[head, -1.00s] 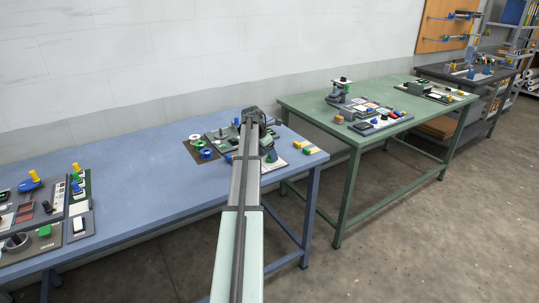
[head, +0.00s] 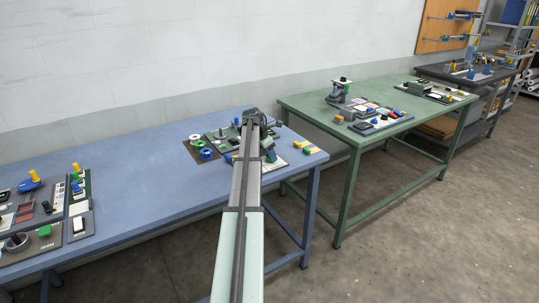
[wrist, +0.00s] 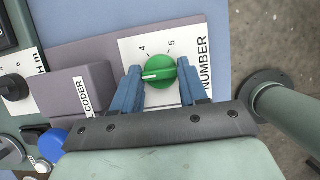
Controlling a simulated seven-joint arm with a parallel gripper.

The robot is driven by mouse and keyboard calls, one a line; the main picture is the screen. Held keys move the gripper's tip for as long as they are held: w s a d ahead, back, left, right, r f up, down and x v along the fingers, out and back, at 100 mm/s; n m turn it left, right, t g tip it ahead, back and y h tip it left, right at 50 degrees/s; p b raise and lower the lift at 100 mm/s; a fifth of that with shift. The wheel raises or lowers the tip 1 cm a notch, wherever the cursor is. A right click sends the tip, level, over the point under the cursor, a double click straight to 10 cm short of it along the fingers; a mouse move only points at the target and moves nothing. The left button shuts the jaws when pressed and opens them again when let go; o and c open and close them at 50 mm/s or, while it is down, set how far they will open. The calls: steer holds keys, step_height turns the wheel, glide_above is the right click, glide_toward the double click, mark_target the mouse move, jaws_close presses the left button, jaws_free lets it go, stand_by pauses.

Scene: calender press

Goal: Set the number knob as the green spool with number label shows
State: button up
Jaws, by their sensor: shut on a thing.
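The green number knob (wrist: 159,72) sits on a white plate (wrist: 190,42) marked NUMBER, in the wrist view. The digits 4 and 5 show above the knob, and its white pointer line points left, below the 4. My gripper (wrist: 160,80) has its two blue fingers on either side of the knob, shut on it. In the head view my arm covers the knob. A green spool (head: 195,138) lies on a dark mat on the blue table, beside white and blue ones; its number label is too small to read.
Yellow and green blocks (head: 309,150) lie at the right end of the blue table (head: 130,190). The table's middle is clear.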

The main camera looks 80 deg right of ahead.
steer(key=shift+c, duration=0.3)
steer(key=m, duration=0.2)
steer(key=m+g+y, duration=0.1)
steer(key=m, duration=0.1)
steer(key=shift+w+d, duration=0.1)
steer(key=shift+d, duration=0.15)
steer(key=m+y, duration=0.2)
steer(key=m, duration=0.2)
steer(key=shift+d, duration=0.1)
steer(key=m+y, duration=0.1)
steer(key=m, duration=0.4)
steer(key=shift+d+y, duration=0.1)
steer(key=shift+y, duration=0.3)
steer(key=shift+m+t+y, duration=0.4)
steer(key=shift+m+y, duration=0.2)
steer(key=shift+m, duration=1.6)
steer(key=o, duration=1.1)
